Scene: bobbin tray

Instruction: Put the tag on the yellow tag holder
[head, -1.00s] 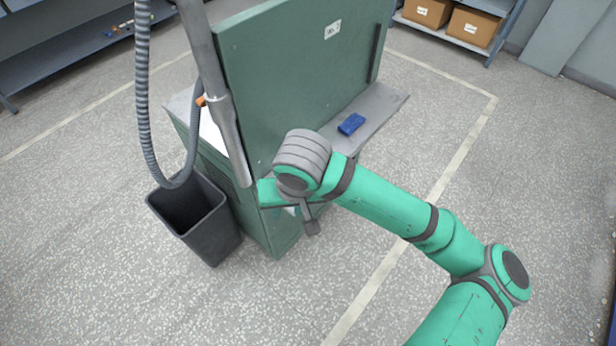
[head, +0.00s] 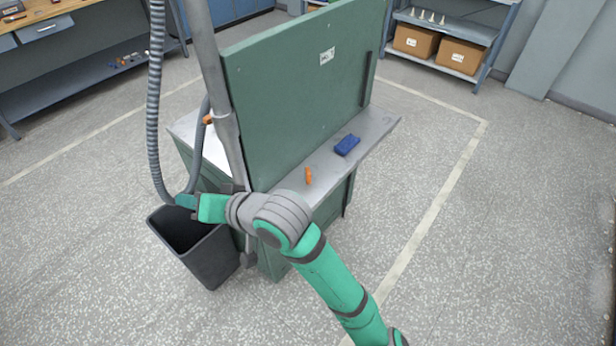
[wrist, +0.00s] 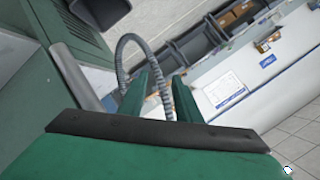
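My gripper (head: 187,201) points left in the head view, near the hose and above the dark bin. In the wrist view its two green fingers (wrist: 164,74) stand apart, with nothing held between them; the hose shows behind. I cannot make out a tag or a yellow tag holder for certain. A small orange item (head: 309,176) lies on the grey ledge of the green cabinet, too small to identify. A small orange-yellow spot (wrist: 263,46) shows on a pale unit in the wrist view, also unclear.
The green cabinet (head: 290,95) stands beside my arm, with a blue block (head: 347,145) on its ledge (head: 372,132). A ribbed hose (head: 154,110) hangs above the open dark bin (head: 212,262). Shelving with cardboard boxes (head: 460,55) stands at the back right. The right floor is clear.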

